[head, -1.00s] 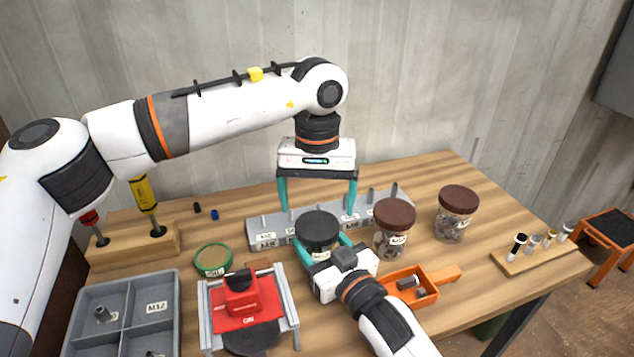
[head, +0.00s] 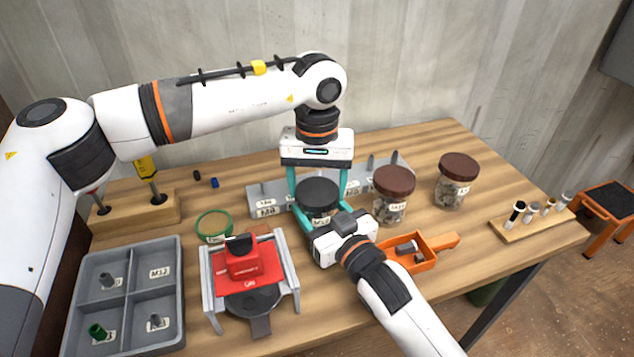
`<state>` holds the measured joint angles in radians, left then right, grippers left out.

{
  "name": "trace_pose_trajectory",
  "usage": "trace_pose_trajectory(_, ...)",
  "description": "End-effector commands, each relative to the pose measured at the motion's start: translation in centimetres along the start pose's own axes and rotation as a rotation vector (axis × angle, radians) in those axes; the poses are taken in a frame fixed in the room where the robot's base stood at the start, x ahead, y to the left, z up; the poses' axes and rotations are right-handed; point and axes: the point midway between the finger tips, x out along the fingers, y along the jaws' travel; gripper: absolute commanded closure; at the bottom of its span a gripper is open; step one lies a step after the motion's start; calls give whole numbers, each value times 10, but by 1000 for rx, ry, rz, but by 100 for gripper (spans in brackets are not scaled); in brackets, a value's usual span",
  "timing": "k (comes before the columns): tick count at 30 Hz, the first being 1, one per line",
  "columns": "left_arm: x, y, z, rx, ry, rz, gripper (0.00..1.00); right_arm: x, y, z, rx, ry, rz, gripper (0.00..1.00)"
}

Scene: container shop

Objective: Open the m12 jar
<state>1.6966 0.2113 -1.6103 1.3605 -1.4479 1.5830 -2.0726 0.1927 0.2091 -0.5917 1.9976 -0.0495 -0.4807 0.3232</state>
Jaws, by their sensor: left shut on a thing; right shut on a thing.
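A jar with a black lid (head: 317,190) stands on the table in the middle of the head view. Its glass body (head: 319,212) is mostly hidden by the grippers, and I cannot read its label. My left gripper (head: 318,197) comes down from above, with its teal fingers shut on the lid's left and right sides. My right gripper (head: 322,214) reaches in from the front, low down, and is shut around the jar's body. The lid sits level on the jar.
Two brown-lidded jars (head: 394,182) (head: 458,167) stand to the right.

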Motion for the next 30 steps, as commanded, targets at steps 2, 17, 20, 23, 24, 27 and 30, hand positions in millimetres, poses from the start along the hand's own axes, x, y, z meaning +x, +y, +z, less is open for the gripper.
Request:
trace_pose_trajectory(2,0,0,0,-2,0,0,57,0,0,-2,0,4,0,100)
trace_pose_trajectory(17,-1,0,0,-881,-1,-1,57,0,0,-2,0,4,-1,100)
trace_pose_trajectory(20,-1,0,0,-1117,-1,-1,57,0,0,-2,0,4,-1,100)
trace_pose_trajectory(23,-1,0,0,-1351,-1,0,57,0,0,-2,0,4,-1,100)
trace_pose_trajectory(24,-1,0,0,-1445,-1,0,57,0,0,-2,0,4,-1,100)
trace_pose_trajectory(27,-1,0,0,-1681,0,0,57,0,0,-2,0,4,-1,100)
trace_pose_trajectory(30,-2,0,0,-1915,-1,0,57,0,0,-2,0,4,-1,100)
